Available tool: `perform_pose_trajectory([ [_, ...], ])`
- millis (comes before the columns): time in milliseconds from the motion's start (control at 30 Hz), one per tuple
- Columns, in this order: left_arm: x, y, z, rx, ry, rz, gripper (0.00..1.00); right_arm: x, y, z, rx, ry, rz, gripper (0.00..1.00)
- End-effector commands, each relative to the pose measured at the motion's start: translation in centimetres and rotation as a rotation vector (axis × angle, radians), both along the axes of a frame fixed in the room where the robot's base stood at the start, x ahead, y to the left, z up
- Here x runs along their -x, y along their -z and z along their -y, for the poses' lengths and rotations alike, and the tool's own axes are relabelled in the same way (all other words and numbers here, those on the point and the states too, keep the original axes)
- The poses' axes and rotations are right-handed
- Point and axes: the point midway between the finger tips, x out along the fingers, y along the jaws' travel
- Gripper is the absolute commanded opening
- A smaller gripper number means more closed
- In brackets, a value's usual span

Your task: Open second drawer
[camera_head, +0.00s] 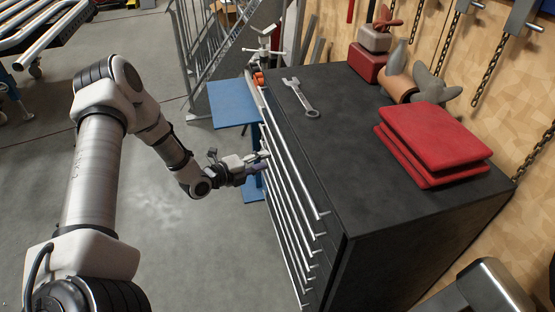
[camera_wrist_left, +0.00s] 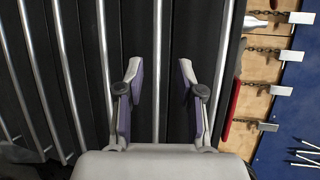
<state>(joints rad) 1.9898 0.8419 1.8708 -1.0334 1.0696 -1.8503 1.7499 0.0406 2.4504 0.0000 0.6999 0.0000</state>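The black tool cabinet (camera_head: 430,240) has a stack of drawers with long silver bar handles on its left face. All its drawers look shut. My left gripper (camera_head: 264,156) is at this face, pointing at the upper handles, about halfway along them. In the left wrist view the left gripper (camera_wrist_left: 158,72) is open, with one finger on each side of a handle bar (camera_wrist_left: 157,45). This bar looks like the second from the top; the top handle (camera_wrist_left: 223,60) runs just right of the fingers. Contact with the bar cannot be told. My right gripper is not in view.
On the cabinet top lie a wrench (camera_head: 300,97), folded red cloths (camera_head: 432,140) and several other items. Chains and tools hang on the wooden wall (camera_head: 535,80). A blue platform (camera_head: 233,103) and a metal stair stand behind my gripper.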

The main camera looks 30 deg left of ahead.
Motion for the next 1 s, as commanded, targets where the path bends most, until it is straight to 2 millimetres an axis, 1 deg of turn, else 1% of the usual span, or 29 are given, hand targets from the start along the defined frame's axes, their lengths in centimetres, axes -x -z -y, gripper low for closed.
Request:
perform_pose_trajectory([
  [100,-2.2,0.7,0.9,-0.005,0.006,-0.002,0.37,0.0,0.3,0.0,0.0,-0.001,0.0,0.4],
  [200,-4.0,1.2,1.5,-0.001,0.005,-0.003,0.37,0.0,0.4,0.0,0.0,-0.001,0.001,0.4],
  [300,-5.2,1.4,1.8,0.001,0.002,-0.004,0.37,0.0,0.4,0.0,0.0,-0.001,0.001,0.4],
  [400,-5.8,1.5,2.0,0.004,0.001,-0.004,0.37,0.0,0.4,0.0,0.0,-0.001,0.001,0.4],
  [600,-5.8,1.6,2.0,0.006,-0.001,-0.005,0.37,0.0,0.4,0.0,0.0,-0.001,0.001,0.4],
  [633,-5.8,1.6,2.0,0.006,-0.001,-0.005,0.3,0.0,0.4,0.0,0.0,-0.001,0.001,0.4],
  [667,-5.8,1.6,2.0,0.006,-0.001,-0.005,0.19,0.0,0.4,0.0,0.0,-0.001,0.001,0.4],
  [700,-5.8,1.6,2.0,0.006,-0.001,-0.005,0.05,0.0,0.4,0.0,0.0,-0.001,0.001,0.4],
  [733,-5.8,1.6,2.0,0.006,-0.001,-0.005,0.0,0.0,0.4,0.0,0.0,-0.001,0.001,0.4],
  [1000,-5.7,1.6,1.9,0.006,0.0,-0.006,0.0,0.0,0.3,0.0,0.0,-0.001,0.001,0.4],
])
